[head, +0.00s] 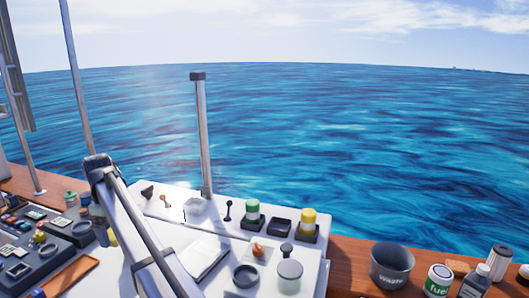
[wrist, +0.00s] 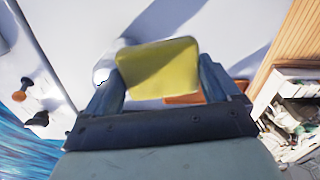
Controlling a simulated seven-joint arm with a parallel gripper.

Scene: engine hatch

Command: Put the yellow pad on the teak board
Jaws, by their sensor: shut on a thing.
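In the wrist view my gripper (wrist: 160,84) is shut on the yellow pad (wrist: 158,66), a flat rounded block between its two fingers. A white surface shows beyond the pad, and I cannot tell the gap to it. An orange strip (wrist: 183,99) shows partly, below the pad in the picture. In the head view an orange-brown flat board (head: 76,277) lies at the lower left, partly cut off by the frame. It may be the teak board, but I cannot be sure.
The white hatch top (head: 312,260) carries a green-topped item (head: 252,213), a yellow-topped item (head: 309,221) and several knobs. A dark control panel (head: 45,248) is at left. A waste bin (head: 391,266) and a fuel can (head: 438,281) stand at right. Water lies beyond.

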